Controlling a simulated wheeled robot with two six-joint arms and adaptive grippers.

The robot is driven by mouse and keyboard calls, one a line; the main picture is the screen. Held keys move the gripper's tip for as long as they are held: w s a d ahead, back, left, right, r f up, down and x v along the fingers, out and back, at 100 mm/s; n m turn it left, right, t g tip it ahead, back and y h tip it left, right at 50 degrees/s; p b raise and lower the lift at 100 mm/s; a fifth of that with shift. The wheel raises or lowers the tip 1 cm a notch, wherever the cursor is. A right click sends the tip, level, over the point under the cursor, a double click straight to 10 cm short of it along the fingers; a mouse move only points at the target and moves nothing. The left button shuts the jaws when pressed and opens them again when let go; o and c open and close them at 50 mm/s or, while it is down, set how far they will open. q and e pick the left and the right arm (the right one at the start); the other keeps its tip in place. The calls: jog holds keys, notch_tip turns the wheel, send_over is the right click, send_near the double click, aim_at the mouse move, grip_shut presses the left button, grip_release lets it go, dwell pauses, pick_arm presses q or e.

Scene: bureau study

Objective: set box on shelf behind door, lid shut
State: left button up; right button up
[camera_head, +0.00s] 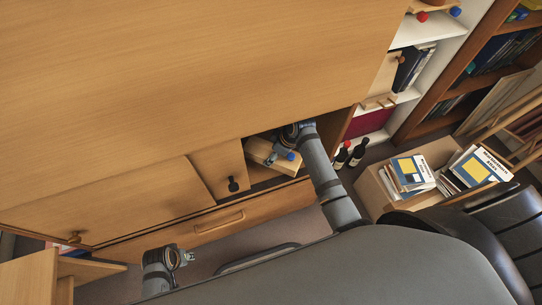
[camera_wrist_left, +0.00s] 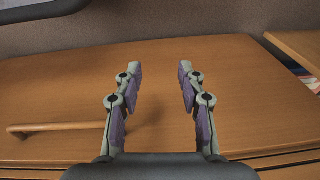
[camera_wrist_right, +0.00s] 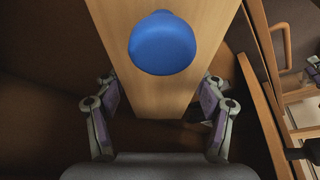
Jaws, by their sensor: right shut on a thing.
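A pale wooden box (camera_head: 262,153) with a blue knob (camera_head: 290,156) is at the open compartment of the wooden bureau. My right gripper (camera_head: 283,146) is shut on the box. In the right wrist view, the box (camera_wrist_right: 160,95) lies between the fingers, its blue knob (camera_wrist_right: 161,43) in front of the camera. The box's underside is hidden, so I cannot tell if it rests on the shelf. An open door (camera_head: 344,122) stands at the compartment's right. My left gripper (camera_head: 178,258) is low by the bureau's front; its fingers (camera_wrist_left: 158,85) are apart and empty.
A closed front with a black knob (camera_head: 233,184) is left of the opening. A long drawer (camera_head: 260,214) runs below. Two dark bottles (camera_head: 350,154) and a carton (camera_head: 374,190) with books stand on the right. A wooden piece (camera_head: 30,278) is at lower left.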

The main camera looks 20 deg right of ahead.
jog(key=shift+w, duration=0.9)
jog(key=shift+f, duration=0.35)
pick_arm(q)
notch_tip(320, 180, up, 6)
jog(key=d+b, duration=0.1)
jog(key=shift+w+d+r+b, duration=0.15)
jog(key=shift+w+d+b, duration=0.15)
jog(key=shift+w, duration=0.1)
pick_arm(e)
jog(key=shift+f, duration=1.3)
jog(key=shift+f, duration=0.1)
jog(key=o, duration=1.5)
